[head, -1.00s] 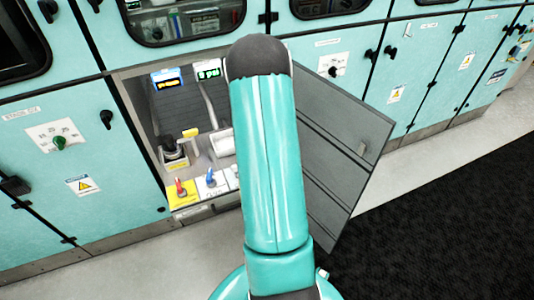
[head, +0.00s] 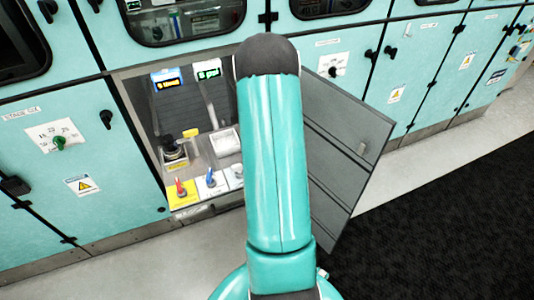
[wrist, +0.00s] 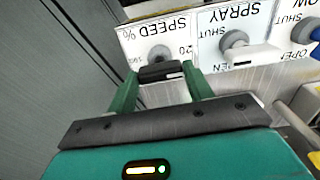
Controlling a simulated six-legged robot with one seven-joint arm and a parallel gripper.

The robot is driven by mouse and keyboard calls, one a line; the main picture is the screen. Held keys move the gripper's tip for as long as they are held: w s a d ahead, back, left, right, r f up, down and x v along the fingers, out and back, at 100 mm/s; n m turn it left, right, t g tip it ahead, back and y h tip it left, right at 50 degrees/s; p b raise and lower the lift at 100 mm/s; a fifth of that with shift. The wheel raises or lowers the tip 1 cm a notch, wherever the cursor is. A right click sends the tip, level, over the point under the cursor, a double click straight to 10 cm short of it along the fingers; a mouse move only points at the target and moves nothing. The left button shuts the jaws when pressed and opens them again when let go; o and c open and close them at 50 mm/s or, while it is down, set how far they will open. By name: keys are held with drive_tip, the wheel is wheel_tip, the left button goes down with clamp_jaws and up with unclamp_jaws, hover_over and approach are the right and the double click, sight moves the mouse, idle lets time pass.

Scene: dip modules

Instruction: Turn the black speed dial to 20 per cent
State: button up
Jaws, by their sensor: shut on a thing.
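In the wrist view, the black speed dial (wrist: 162,73) stands out from a white plate (wrist: 135,45) marked "SPEED", seen upside down. The marks "20" and "%" show on the plate near the dial. My gripper (wrist: 160,80) has its two green fingers on either side of the dial's black grip, shut on it. The dial's pointer and exact setting cannot be made out. In the head view my own arm hides the gripper and the dial.
A "SPRAY" plate with a grey knob (wrist: 234,40) sits beside the speed plate. In the head view, a red lever (head: 180,187) and a blue lever (head: 211,178) stand in the open bay. The open grey door (head: 345,140) hangs to the right.

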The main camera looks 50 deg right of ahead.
drive_tip(key=o, duration=1)
wheel_tip(320, 180, up, 14)
drive_tip(key=shift+f, duration=0.1)
